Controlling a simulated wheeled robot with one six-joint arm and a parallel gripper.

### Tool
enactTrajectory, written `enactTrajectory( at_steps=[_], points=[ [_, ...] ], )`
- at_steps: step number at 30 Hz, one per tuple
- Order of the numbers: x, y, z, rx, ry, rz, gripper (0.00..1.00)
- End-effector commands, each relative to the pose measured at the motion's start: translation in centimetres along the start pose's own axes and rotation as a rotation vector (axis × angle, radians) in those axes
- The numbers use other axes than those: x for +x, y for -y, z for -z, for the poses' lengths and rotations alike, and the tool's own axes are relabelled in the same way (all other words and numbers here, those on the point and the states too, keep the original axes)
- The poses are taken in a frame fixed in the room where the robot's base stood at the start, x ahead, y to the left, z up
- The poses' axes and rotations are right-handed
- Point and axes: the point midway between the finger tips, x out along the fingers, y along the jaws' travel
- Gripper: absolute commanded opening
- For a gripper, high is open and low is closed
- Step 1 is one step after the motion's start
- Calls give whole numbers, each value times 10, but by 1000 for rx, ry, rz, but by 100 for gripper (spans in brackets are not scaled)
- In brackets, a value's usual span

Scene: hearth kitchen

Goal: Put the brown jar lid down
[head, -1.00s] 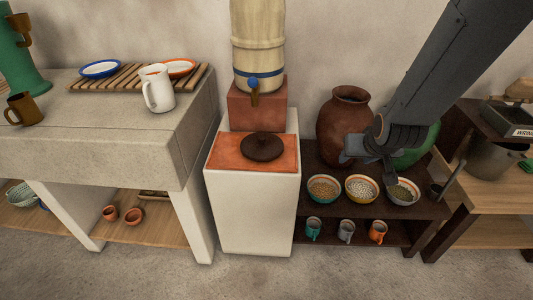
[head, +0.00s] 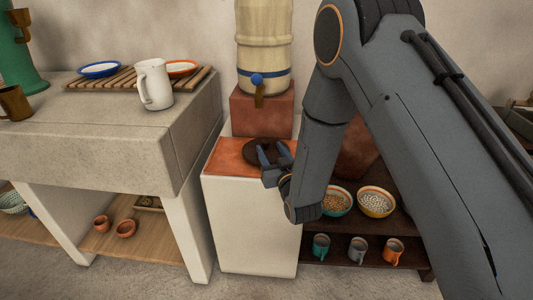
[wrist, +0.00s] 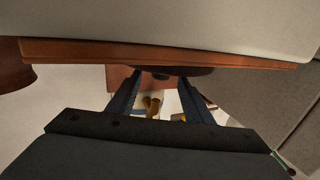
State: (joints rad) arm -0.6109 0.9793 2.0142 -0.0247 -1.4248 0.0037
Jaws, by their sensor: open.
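The dark brown jar lid (head: 253,152) lies flat on the orange-tiled top (head: 226,154) of the white pedestal. My gripper (head: 274,157) is at the lid's right front side and hides part of it. In the wrist view, which looks upside down, the lid (wrist: 190,71) shows as a thin dark disc by the orange slab edge (wrist: 90,52). My open fingers (wrist: 162,85) reach toward it, spread apart. I cannot tell whether the fingers touch the lid. No jar is clearly in view close to the lid.
A wooden-looking barrel (head: 264,50) with a tap stands on a red block (head: 262,110) behind the lid. The stone counter (head: 130,130) with a white mug (head: 154,84) is to the left. Bowls (head: 375,203) and cups sit on the dark shelf to the right.

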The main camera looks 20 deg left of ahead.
Motion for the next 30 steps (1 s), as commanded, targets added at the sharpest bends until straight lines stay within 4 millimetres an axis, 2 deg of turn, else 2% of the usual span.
enactTrajectory(
  at_steps=[12,20,23,28,29,30],
  points=[
    [50,2,3,0,1,-1,46],
    [53,2,3,0,3,-1,46],
    [53,2,3,0,2,-1,33],
    [53,2,3,0,2,-1,4],
    [53,2,3,0,2,-1,0],
    [53,2,4,0,1,-1,0]
  ],
)
